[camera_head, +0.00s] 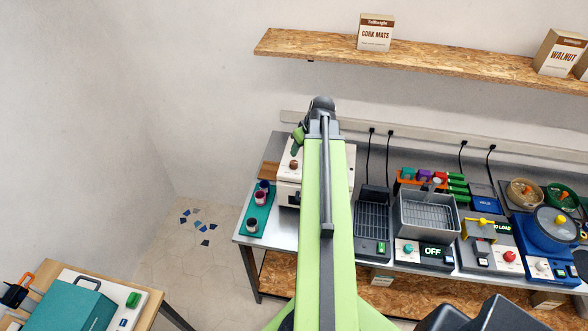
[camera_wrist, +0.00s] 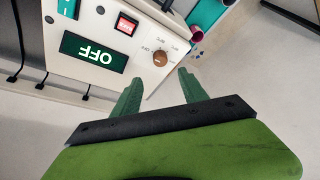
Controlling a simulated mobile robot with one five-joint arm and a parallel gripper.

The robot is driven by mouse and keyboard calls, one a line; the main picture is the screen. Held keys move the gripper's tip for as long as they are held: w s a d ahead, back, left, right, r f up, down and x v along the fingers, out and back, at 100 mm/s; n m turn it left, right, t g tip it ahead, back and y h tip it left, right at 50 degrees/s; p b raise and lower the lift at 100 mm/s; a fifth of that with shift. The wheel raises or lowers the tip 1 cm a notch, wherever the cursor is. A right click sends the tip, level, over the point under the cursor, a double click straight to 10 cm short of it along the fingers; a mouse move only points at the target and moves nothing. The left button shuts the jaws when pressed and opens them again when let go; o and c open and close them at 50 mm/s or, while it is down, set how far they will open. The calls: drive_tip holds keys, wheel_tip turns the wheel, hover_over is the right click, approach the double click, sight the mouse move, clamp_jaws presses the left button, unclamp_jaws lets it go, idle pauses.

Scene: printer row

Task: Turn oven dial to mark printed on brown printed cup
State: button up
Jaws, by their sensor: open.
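The oven is a cream box (camera_head: 289,190) partly hidden behind my arm in the head view; its front panel (camera_wrist: 120,22) fills the upper left of the wrist view. The brown round dial (camera_wrist: 160,58) sits on that panel with small printed labels around it, too small to read surely. My gripper (camera_wrist: 159,80) is open and empty, its green fingers just short of the dial and apart from it. Small cups, one dark (camera_head: 251,225) and one purplish (camera_head: 261,197), stand on a teal mat left of the oven; I cannot tell their prints or which is brown.
The oven's display (camera_wrist: 95,52) reads OFF, upside down in the wrist view, beside a red switch (camera_wrist: 126,25). Right of my arm are a wire-basket device (camera_head: 372,220), a grey fryer-like unit (camera_head: 428,212) and other machines. A shelf (camera_head: 440,62) runs above.

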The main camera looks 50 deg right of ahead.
sight(294, 163)
drive_tip(key=b+x, duration=0.9)
drive_tip(key=x, duration=0.3)
drive_tip(key=shift+r, duration=0.25)
drive_tip(key=shift+c, duration=0.2)
clamp_jaws()
drive_tip(key=shift+a, duration=0.25)
drive_tip(key=shift+d, duration=0.2)
